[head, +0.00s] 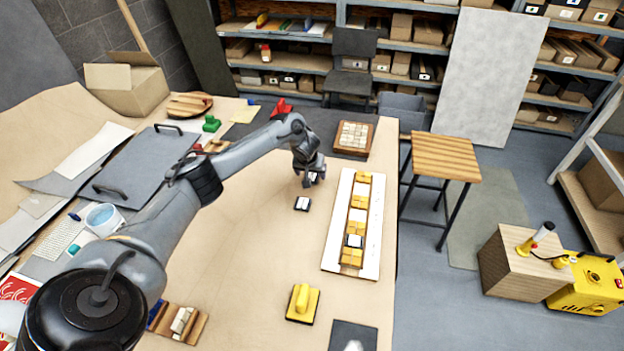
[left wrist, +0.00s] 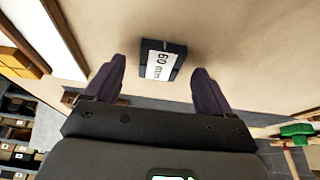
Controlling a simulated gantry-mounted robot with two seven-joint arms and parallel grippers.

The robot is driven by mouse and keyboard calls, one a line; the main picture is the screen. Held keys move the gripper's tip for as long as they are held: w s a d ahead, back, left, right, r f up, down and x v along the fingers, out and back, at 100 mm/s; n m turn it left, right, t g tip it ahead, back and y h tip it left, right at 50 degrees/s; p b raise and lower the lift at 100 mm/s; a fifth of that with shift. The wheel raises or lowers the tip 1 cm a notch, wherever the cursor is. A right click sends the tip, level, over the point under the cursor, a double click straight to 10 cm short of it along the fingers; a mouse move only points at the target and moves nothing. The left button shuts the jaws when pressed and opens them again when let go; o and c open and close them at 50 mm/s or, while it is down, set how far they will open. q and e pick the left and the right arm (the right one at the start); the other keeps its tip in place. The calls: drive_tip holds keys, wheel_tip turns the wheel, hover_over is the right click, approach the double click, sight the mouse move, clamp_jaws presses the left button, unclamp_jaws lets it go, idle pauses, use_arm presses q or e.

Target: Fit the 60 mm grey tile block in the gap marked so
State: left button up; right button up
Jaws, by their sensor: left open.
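The 60 mm tile block is dark grey with a white "60 mm" label, lying on the table in the left wrist view (left wrist: 162,60). A dark block with a white label (head: 302,203) lies just nearer than my gripper in the head view; its print is unreadable there. My left gripper (head: 316,181) is open and above the table; in the left wrist view its fingers (left wrist: 153,88) stand either side of the block, not touching it. The white mosaic panel (head: 338,235) holds yellow tiles in a column with pale gaps between. Gap markings are too small to read. My right gripper is out of view.
A yellow-handled tool (head: 302,300) stands near the front of the table. A wooden tray of pale tiles (head: 354,138) is at the back. Bare tabletop surrounds the labelled block; the table's right edge runs beside the panel.

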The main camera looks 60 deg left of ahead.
use_arm(q)
drive_tip(key=shift+w+a+f, duration=0.15)
drive_tip(key=shift+w+f, duration=0.05)
drive_tip(key=shift+f, duration=0.4)
drive_tip(key=shift+c, duration=0.2)
drive_tip(key=c, duration=1.1)
drive_tip(key=shift+r, duration=0.1)
drive_tip(key=shift+c, duration=0.2)
